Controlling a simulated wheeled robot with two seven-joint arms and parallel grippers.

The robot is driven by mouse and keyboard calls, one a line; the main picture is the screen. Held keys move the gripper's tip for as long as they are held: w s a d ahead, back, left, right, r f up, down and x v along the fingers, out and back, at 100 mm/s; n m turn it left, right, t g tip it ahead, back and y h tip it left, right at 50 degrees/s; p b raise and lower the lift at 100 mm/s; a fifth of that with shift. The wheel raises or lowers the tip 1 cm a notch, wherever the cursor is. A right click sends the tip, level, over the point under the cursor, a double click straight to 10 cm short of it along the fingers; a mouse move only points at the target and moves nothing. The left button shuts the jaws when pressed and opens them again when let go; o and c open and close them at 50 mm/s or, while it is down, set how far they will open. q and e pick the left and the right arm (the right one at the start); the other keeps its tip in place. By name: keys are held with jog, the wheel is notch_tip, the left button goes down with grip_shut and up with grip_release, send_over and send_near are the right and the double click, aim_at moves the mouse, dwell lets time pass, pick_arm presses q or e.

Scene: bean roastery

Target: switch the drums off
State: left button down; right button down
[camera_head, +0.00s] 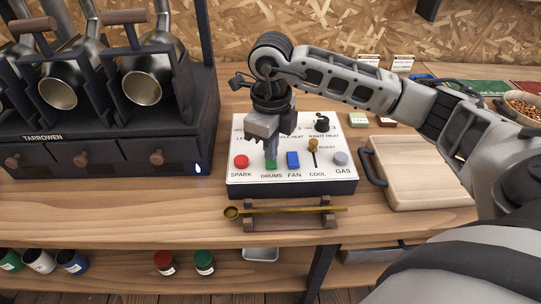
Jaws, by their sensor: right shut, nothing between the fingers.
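The white control panel (316,187) stands on the wooden bench, with labelled controls along its front. The green DRUMS switch (271,166) sits between the red SPARK button (241,161) and the blue FAN switch (293,160). My right gripper (271,155) is shut and empty, pointing down at the DRUMS switch and partly covering it. I cannot tell whether the fingertips touch it. The metal drums (142,88) sit tilted in the dark TARROWEN roaster (95,140) at left. My left gripper is out of view.
A brass scoop (290,210) lies on a small wooden rack before the panel. A wooden board (415,180) is at the panel's right. Several jars stand on the lower shelf.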

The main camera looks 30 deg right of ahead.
aim_at(271, 164)
dwell(0.4)
jog(key=shift+f, duration=0.1)
jog(key=shift+f+b, duration=0.95)
jog(key=shift+f, duration=0.1)
dwell(0.4)
jog(key=shift+r, duration=0.1)
jog(key=shift+r+p, duration=0.5)
jog(key=shift+r, duration=0.05)
jog(key=shift+r+p, duration=1.9)
jog(key=shift+r, duration=1.1)
jog(key=shift+f, duration=0.1)
